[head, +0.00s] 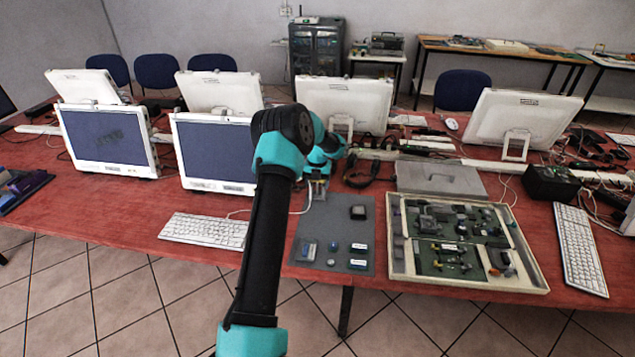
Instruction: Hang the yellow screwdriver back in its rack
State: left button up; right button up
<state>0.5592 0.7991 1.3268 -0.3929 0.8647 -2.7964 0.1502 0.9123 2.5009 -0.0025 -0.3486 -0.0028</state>
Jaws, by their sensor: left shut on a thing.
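My left gripper (318,192) is small in the head view, at the far edge of a grey mat (308,225), beyond my own arm. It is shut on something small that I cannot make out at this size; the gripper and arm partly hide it. I cannot pick out the yellow screwdriver or its rack for certain. My right gripper is not in view.
Several small blocks sit on the mat. An open case with a green board (445,240) lies right of it, with a grey closed box (440,179) behind. A keyboard (205,231) lies left. Monitors (345,103) stand behind; black headphones (361,172) lie near the gripper.

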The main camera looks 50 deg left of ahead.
pick_arm(q)
jog(key=shift+f, duration=0.7)
dwell(1.1)
jog(key=o, duration=1)
jog(key=shift+r, duration=0.1)
notch_tip(320, 180, up, 17)
jog(key=shift+r, duration=0.15)
dwell(0.7)
notch_tip(320, 180, up, 6)
dwell(0.9)
